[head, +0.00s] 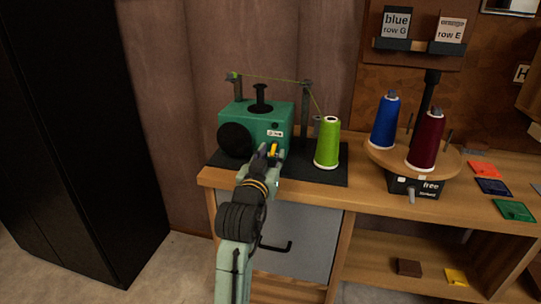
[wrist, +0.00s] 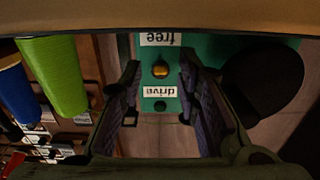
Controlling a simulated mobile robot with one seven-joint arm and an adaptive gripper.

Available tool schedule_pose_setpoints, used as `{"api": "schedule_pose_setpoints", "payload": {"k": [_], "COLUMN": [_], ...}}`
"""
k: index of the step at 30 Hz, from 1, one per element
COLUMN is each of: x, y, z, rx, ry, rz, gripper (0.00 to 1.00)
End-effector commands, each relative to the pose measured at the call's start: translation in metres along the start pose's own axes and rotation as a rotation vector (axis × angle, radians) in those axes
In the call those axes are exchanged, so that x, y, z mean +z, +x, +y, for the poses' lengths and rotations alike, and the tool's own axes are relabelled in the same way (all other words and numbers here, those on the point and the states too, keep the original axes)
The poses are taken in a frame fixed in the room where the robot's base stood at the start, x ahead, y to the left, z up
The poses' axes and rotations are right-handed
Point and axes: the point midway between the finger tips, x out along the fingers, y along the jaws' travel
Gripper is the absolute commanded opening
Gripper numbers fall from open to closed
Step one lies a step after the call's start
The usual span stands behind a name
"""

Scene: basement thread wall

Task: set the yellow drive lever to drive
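The yellow drive lever (head: 274,149) is on the front of the green winding machine (head: 235,118). In the wrist view, which is upside down, the lever (wrist: 160,70) is a small yellow knob between the label "free" (wrist: 161,39) and the label "drive" (wrist: 159,91). My gripper (head: 268,154) is in front of the machine, close to the lever. In the wrist view my gripper (wrist: 159,70) is open, its two fingers on either side of the lever with gaps between. Nothing is held. I cannot tell whether the fingertips reach past the knob.
A lime green thread cone (head: 327,143) stands just right of the machine on the dark mat (head: 320,176). Blue (head: 384,122) and dark red (head: 426,140) cones stand on a round turntable farther right. A black cabinet (head: 75,130) is at left.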

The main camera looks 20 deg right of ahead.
Motion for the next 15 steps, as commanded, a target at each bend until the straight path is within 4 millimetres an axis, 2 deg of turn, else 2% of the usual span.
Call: {"api": "schedule_pose_setpoints", "payload": {"k": [7,15], "x": [0.0002,0.0002], "y": [0.0005,0.0003], "z": [-0.0001,-0.0003], "rx": [0.000,0.000], "ry": [0.000,0.000], "rz": [0.000,0.000], "gripper": [0.29,0.11]}}
